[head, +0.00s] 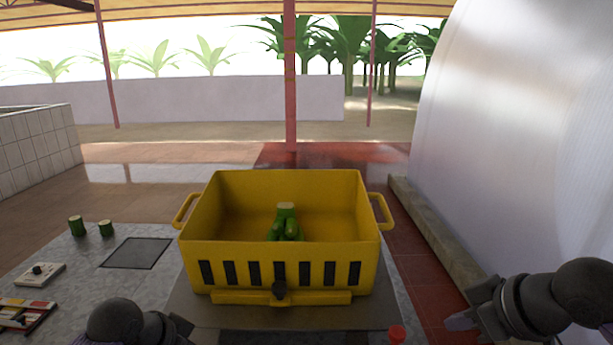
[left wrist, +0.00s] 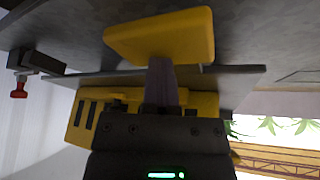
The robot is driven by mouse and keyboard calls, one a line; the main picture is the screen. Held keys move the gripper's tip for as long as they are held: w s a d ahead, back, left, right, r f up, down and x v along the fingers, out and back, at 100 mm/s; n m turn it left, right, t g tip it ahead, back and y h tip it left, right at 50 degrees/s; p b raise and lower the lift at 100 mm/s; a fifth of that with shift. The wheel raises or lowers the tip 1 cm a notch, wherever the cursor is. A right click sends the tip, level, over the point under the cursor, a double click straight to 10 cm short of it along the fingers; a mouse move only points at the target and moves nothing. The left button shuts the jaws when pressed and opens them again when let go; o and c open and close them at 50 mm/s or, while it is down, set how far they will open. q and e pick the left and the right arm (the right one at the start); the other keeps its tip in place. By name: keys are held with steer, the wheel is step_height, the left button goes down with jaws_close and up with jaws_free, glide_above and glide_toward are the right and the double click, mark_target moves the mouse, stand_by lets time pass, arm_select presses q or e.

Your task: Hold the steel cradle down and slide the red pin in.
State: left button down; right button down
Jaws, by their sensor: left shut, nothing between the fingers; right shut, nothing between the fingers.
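A red pin (head: 397,335) shows only its red head at the bottom edge of the head view. In the left wrist view the red pin (left wrist: 20,90) hangs by a dark grey bracket (left wrist: 38,62). A grey plate, which may be the steel cradle (head: 200,309), lies under the yellow crate. My left gripper (left wrist: 161,70) is shut and empty; its fingertips overlap a yellow pad (left wrist: 160,36), and contact cannot be told. In the head view the left gripper (head: 183,326) is mostly cut off. My right gripper (head: 460,322) is shut and empty, to the right of the pin.
The yellow crate (head: 280,255) with black slots holds a green banana bunch (head: 287,222). On the grey table at left are two green stem pieces (head: 77,226), a dark mat (head: 138,253), a small white device (head: 40,274) and a coloured board (head: 25,315). A pale curved wall stands at right.

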arm_select(q)
step_height(320, 180, up, 9)
stand_by(1.0)
